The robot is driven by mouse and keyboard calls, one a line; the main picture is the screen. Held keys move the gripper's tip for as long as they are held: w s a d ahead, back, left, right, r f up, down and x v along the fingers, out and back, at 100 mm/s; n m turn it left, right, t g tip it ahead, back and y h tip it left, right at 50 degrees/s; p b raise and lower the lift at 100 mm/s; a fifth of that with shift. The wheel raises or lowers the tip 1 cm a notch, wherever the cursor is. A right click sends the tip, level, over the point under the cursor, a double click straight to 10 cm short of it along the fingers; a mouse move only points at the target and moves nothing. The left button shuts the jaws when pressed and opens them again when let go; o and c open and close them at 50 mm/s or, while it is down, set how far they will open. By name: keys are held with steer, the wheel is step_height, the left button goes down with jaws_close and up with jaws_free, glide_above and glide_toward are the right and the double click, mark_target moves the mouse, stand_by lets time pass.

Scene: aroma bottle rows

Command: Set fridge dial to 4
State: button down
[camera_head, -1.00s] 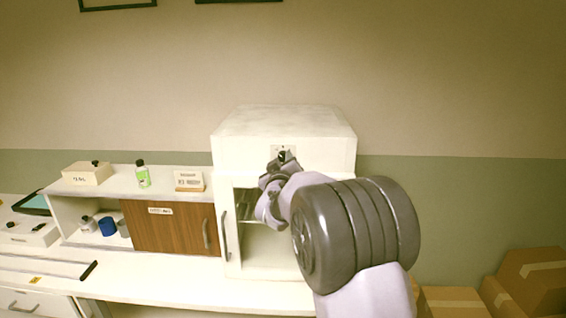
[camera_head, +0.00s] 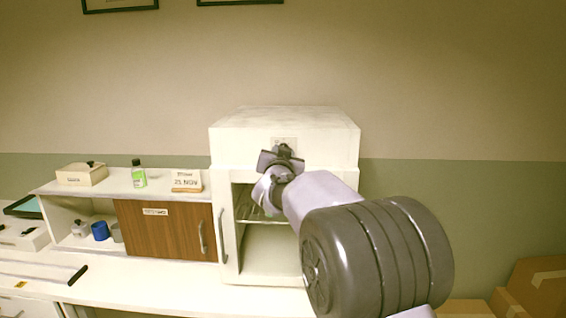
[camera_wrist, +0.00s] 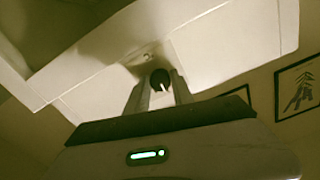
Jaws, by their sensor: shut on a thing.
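The small white fridge (camera_head: 290,120) stands on the counter with its upper panel facing me. Its black dial (camera_wrist: 160,79) shows in the wrist view, with a white pointer mark slanting on its face. My gripper (camera_wrist: 160,92) has its two fingers on either side of the dial and is shut on it. In the head view my gripper (camera_head: 279,156) is in front of the fridge's upper panel and hides the dial. The dial's numbers are not readable in either view.
The open compartment (camera_head: 268,245) with a wire shelf lies below the panel. Left of it are a wooden cabinet door (camera_head: 165,232), a green bottle (camera_head: 139,174), a date sign (camera_head: 187,180) and a white box (camera_head: 82,174). Cardboard boxes (camera_head: 535,290) stand at lower right.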

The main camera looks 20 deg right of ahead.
steer(key=shift+m+b, duration=2.05)
steer(key=shift+m, duration=2.05)
steer(key=c, duration=1.1)
jaws_free()
steer(key=v, duration=1.7)
steer(key=shift+s+p, duration=0.2)
steer(key=shift+p, duration=0.25)
